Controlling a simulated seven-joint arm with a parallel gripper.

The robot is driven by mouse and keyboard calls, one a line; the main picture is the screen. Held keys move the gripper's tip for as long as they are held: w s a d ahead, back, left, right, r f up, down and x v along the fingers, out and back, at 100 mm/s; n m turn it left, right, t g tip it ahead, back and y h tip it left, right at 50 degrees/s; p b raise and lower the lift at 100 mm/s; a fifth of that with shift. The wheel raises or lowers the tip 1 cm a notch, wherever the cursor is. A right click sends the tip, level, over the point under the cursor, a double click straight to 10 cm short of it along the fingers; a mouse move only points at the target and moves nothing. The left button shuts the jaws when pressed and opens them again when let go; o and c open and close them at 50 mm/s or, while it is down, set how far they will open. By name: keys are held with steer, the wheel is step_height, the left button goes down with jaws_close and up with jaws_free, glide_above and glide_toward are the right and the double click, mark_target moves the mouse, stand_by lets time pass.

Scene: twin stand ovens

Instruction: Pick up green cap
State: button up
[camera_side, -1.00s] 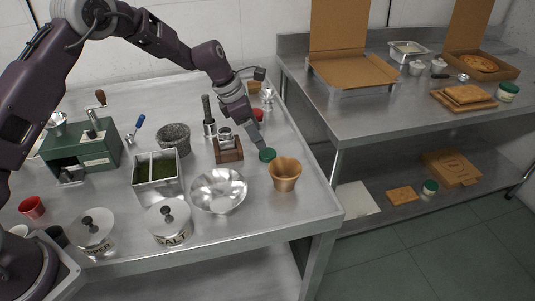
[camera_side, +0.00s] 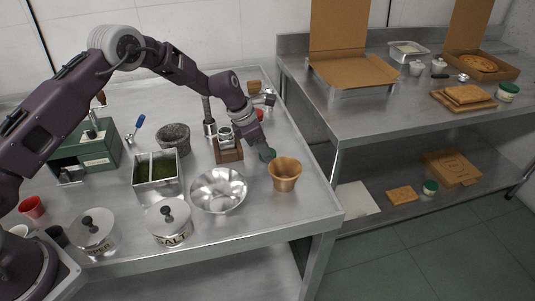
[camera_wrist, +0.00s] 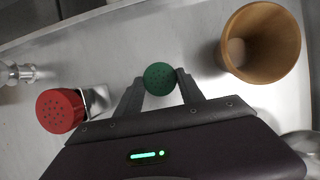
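The green cap (camera_wrist: 159,78) is a small round disc with dark holes in its top. In the wrist view it lies between the tips of my two gripper fingers (camera_wrist: 160,86), which stand apart on either side of it. Whether the fingers touch it I cannot tell. In the side view the green cap (camera_side: 268,155) is partly hidden behind my gripper (camera_side: 264,150), which points down at it on the steel table (camera_side: 262,222).
A wooden cup (camera_side: 285,175) stands close by on the right; it also shows in the wrist view (camera_wrist: 258,45). A red-topped shaker (camera_wrist: 60,110) is to the left. A metal bowl (camera_side: 218,190) and a wooden stand (camera_side: 229,150) are near.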

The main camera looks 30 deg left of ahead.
steer(key=shift+r, duration=0.1)
steer(key=shift+c, duration=0.4)
step_height(320, 180, up, 10)
steer(key=a, duration=0.1)
steer(key=s+a+f+n+t+y, duration=0.1)
steer(key=s+a+n, duration=0.3)
steer(key=a, duration=0.6)
steer(key=shift+s+n+y, duration=0.3)
steer(key=shift+s+n, duration=0.1)
steer(key=shift+n, duration=0.1)
steer(key=shift+f, duration=0.9)
stand_by(1.3)
steer(key=m, duration=0.2)
steer(key=m+h, duration=0.1)
steer(key=m, duration=0.1)
steer(key=shift+w+m+g+h, duration=0.1)
steer(key=shift+m+g+h, duration=0.2)
steer(key=shift+m+g, duration=0.1)
steer(key=shift+d+m+g+h, duration=0.1)
steer(key=shift+m+g+h, duration=0.25)
steer(key=shift+m, duration=0.75)
